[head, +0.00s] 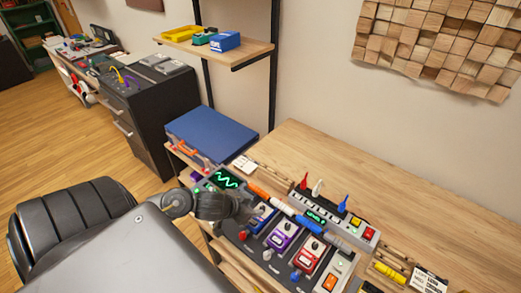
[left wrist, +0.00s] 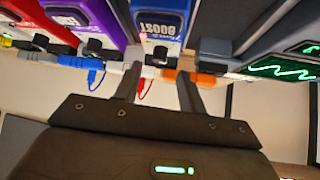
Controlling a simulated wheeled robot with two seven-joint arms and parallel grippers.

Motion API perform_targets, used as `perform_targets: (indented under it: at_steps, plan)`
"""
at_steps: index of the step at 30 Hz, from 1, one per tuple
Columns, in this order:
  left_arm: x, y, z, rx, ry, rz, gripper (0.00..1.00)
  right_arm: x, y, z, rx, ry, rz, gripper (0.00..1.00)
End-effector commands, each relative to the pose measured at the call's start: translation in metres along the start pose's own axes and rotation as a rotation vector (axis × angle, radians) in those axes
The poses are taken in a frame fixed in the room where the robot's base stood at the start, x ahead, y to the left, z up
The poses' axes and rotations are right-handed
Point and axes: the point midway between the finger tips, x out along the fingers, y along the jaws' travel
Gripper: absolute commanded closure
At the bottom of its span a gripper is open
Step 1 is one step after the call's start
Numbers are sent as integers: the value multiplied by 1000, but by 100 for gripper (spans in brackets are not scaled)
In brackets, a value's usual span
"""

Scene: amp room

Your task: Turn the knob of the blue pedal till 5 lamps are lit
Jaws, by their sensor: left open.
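The blue pedal (head: 261,216) stands at the left end of a row of pedals, partly behind my left gripper (head: 246,212). In the left wrist view the blue pedal (left wrist: 160,22) appears upside down, with "BOOST" lettering. Its dark knob (left wrist: 160,56) shows between the two fingertips of my left gripper (left wrist: 159,66). The fingers are spread apart around the knob; I cannot tell whether they touch it. In the head view the gripper and arm hide the knob. My right gripper is not in view.
A purple pedal (head: 283,237) and a red pedal (head: 309,253) stand close beside the blue one. A unit with a green display (head: 316,217) is behind them. A green-trace screen (head: 225,178) is to the left. The wooden desk (head: 400,185) is clear towards the back.

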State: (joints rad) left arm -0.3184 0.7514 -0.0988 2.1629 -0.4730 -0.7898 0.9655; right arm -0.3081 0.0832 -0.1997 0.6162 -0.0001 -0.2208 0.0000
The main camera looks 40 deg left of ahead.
Motion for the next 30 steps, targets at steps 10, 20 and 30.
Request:
perform_targets:
  at_steps: [10, 20, 30]
  plan:
    - [42, 1, -1, 1, 0, 2, 60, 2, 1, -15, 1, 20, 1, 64]
    - [46, 1, -1, 3, 0, 2, 60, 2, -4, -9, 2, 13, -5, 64]
    - [45, 1, -1, 3, 0, 2, 100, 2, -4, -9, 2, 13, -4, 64]
